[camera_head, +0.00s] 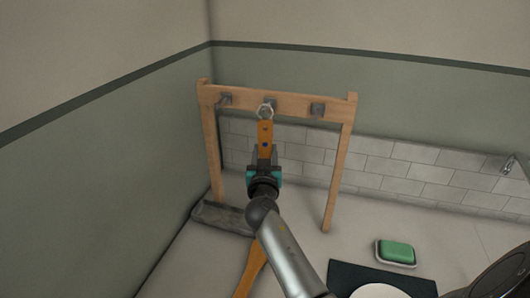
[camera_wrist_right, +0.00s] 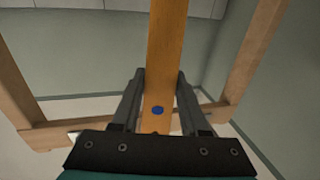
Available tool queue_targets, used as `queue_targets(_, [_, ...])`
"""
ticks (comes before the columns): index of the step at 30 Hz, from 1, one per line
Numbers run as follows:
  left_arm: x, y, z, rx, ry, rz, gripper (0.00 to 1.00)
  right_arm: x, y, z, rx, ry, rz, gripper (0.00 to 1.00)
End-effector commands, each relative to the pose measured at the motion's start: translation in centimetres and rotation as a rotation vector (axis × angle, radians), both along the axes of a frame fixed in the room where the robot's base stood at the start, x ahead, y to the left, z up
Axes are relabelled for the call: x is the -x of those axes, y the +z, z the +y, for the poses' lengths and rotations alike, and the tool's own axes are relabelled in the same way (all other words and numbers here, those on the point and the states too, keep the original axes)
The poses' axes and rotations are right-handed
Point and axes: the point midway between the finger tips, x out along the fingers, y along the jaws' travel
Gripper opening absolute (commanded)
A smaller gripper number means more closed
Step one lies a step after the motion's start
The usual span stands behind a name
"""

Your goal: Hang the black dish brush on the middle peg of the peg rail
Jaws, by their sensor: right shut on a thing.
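The wooden peg rail (camera_head: 290,104) stands at the back on two legs and carries three dark pegs. My right gripper (camera_head: 264,160) is shut on an orange-brown handle (camera_head: 265,134), just below the rail's middle. A pale ring (camera_head: 265,111) at the handle's top overlaps the middle peg (camera_head: 269,102); I cannot tell whether it is around the peg or in front of it. In the right wrist view the handle (camera_wrist_right: 167,50), with a blue dot, runs between the two fingers (camera_wrist_right: 158,100). No black brush head can be made out. My left gripper is not in view.
The left peg (camera_head: 224,100) and right peg (camera_head: 317,109) look empty. A green sponge (camera_head: 397,252) sits in a dish at right, near a dark mat (camera_head: 345,277) with a white round thing. Another orange-brown piece (camera_head: 252,270) shows below my arm.

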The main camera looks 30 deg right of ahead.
Motion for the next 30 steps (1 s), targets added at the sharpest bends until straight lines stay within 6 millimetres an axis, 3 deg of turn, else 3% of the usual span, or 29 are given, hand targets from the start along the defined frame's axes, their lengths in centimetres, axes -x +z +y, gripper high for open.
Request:
queue_targets(5, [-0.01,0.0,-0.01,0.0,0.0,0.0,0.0,0.0,0.06,0.01,0.001,0.0,-0.001,0.0])
queue_targets(6, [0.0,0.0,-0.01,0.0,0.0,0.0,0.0,0.0,0.06,0.01,0.001,0.0,-0.001,0.48])
queue_targets(14, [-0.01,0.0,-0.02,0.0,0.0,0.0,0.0,0.0,0.03,0.02,0.001,0.0,-0.001,0.77])
queue_targets(30, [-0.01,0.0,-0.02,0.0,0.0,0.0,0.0,0.02,-0.04,0.02,-0.001,0.0,0.001,0.79])
